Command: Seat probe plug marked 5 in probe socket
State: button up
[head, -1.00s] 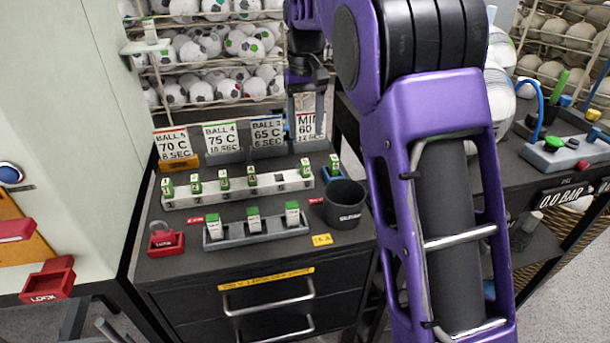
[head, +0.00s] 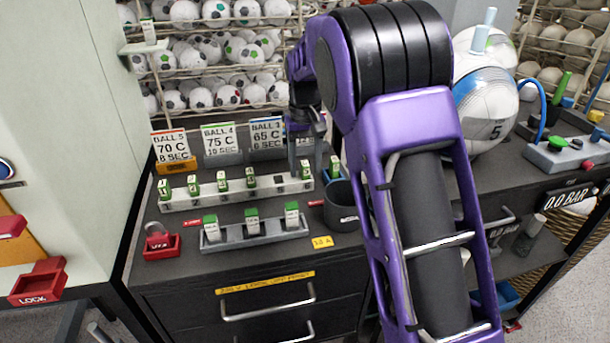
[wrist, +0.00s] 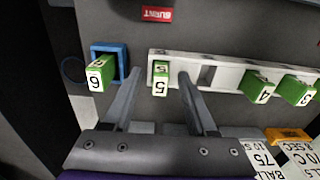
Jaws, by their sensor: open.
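The plug marked 5 (wrist: 160,80), green with a white face, stands in the end slot of the white numbered rack (wrist: 225,78) in the wrist view. In the head view the rack's right end (head: 290,187) is partly covered by my gripper. My gripper (wrist: 158,74) is open, one finger on each side of plug 5; I cannot tell if either touches it. In the head view my gripper (head: 306,150) is low over that end. A plug marked 6 (wrist: 99,76) stands in a blue holder (wrist: 122,60) just beside the left finger. I cannot tell which fixture is the probe socket.
The slot beside plug 5 is empty, then come plug 4 (wrist: 259,88) and plug 3 (wrist: 296,91). A grey rack (head: 258,239) with green-topped plugs stands in front, a dark cup (head: 342,215) at right. Sign cards (head: 221,142) stand behind.

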jog(key=shift+c, duration=0.3)
grip_shut()
